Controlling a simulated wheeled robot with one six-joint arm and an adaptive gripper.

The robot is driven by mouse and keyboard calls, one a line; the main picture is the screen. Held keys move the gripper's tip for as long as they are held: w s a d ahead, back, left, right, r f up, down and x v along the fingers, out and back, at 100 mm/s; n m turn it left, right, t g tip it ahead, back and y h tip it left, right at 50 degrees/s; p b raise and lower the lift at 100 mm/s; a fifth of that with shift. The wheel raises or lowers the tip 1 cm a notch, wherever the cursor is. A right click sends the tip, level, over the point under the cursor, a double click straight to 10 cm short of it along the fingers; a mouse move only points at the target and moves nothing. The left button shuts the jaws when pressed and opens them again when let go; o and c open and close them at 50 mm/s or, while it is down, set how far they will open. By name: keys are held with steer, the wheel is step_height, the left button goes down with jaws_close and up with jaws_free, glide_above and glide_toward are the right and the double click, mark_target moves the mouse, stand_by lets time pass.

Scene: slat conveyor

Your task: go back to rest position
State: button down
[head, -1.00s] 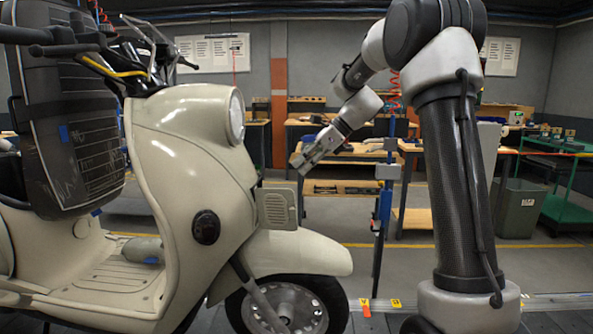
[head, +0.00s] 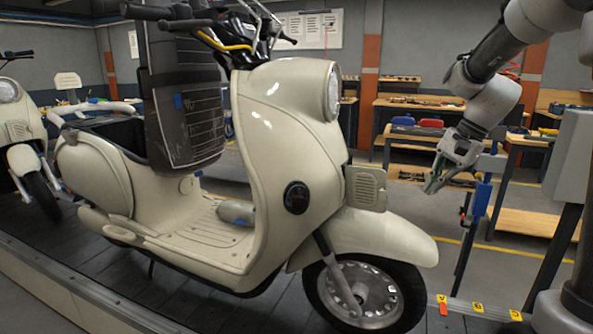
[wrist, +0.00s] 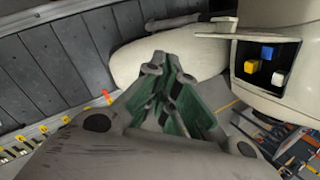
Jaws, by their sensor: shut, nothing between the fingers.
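My gripper (head: 432,188) hangs to the right of the cream scooter (head: 315,130) in the head view, with its fingers pointing down and left. In the wrist view my gripper (wrist: 160,62) has its green-lined fingers drawn together at the tips, with nothing between them. It is apart from the scooter. A grilled panel (head: 366,188) stands out from the scooter's front, above the front fender (head: 365,238). The wrist view shows an open compartment (wrist: 243,80) in the scooter, holding a yellow block (wrist: 251,67), a blue block (wrist: 267,52) and a white block (wrist: 279,77).
The scooter stands on a dark slat conveyor (head: 130,285). A second scooter (head: 22,150) is at the far left. A blue-topped post (head: 480,205) stands close to my gripper. Workbenches (head: 420,105) line the back, with open floor before them.

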steer(key=s+d+r+n+t+h, duration=0.1)
steer(key=s+n, duration=0.4)
steer(key=s, duration=0.7)
steer(key=s+d+r+n+t+h, duration=0.1)
steer(key=s+n, duration=0.4)
steer(key=s, duration=0.7)
steer(key=shift+s+r+t+h, duration=0.3)
steer(key=shift+r+t+h, duration=0.15)
steer(key=shift+h, duration=0.75)
steer(key=shift+d, duration=0.1)
